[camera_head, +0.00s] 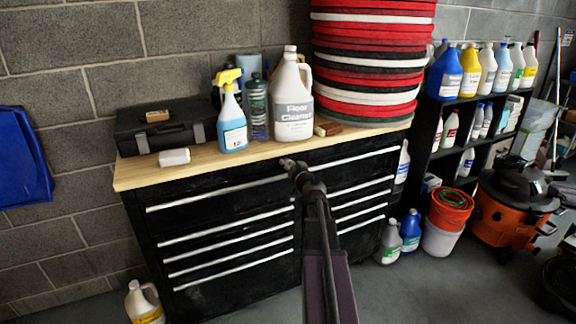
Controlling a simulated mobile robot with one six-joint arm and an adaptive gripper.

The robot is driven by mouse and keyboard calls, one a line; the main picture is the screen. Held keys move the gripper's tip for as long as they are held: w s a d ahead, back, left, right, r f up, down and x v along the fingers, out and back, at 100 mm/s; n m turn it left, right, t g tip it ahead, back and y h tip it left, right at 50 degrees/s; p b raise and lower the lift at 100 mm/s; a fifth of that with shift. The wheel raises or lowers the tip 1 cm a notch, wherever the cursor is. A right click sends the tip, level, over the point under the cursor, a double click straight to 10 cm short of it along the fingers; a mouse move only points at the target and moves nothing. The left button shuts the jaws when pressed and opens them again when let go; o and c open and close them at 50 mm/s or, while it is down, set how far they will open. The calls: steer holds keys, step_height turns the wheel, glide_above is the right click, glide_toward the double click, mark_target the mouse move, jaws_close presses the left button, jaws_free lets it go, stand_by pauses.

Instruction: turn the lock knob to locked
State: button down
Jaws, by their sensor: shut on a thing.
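The black tool cabinet (218,226) stands against the block wall, with silver drawer handles in two columns. My gripper (286,162) reaches up to the top of its front, just under the wooden top, between the two columns. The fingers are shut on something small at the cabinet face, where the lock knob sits. The knob itself is hidden by the fingers, so its turn position cannot be seen. My arm covers part of the cabinet front below.
On the wooden top (200,163) stand a black case (165,128), a spray bottle (231,118), a floor cleaner jug (293,100) and stacked red, white and black pads (367,60). An orange bucket (450,208) and vacuum (510,205) stand right. Open floor lies in front.

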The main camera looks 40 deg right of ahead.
steer(key=shift+m, duration=1.7)
steer(key=shift+w, duration=0.1)
steer(key=shift+c, duration=1.3)
jaws_free()
steer(key=shift+s, duration=0.2)
steer(key=v, duration=1.1)
steer(key=shift+s+a, duration=0.2)
steer(key=shift+s, duration=0.15)
